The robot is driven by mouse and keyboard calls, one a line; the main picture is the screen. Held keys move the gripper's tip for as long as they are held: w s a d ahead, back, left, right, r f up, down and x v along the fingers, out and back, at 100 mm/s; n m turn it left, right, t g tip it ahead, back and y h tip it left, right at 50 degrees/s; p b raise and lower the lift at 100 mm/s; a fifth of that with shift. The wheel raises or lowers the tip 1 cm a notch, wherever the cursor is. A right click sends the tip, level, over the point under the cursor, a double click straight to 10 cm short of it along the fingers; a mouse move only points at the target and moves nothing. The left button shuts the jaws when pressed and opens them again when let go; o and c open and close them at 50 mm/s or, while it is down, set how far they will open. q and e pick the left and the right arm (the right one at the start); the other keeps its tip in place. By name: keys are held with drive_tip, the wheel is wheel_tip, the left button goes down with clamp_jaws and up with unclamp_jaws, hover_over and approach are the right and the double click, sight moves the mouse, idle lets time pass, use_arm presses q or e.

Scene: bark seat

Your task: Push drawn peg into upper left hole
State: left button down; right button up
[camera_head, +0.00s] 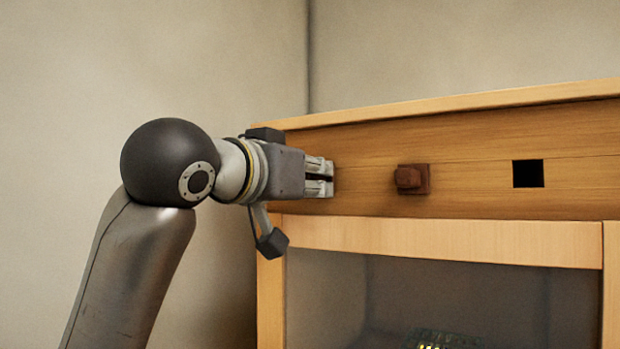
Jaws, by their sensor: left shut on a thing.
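My left gripper (326,178) is at the left end of the wooden front board (470,150), its fingertips right up at the board's face. It is shut on the peg (322,179), of which only a thin dark strip shows between the fingers. The upper left hole is hidden behind the fingers, so I cannot tell how deep the peg sits. A second, dark brown peg (412,179) with a square base sits in the middle of the board. An empty square hole (528,173) is open to its right. My right gripper is not in view.
Below the board a light wood rail (440,240) frames a grey panel or opening (400,290). A dark object with yellow marks (445,340) shows at the bottom edge. Plain walls stand behind; the space left of the cabinet is free apart from my arm.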

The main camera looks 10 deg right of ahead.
use_arm(q)
drive_tip(key=c, duration=1.3)
unclamp_jaws()
drive_tip(key=shift+o, duration=0.2)
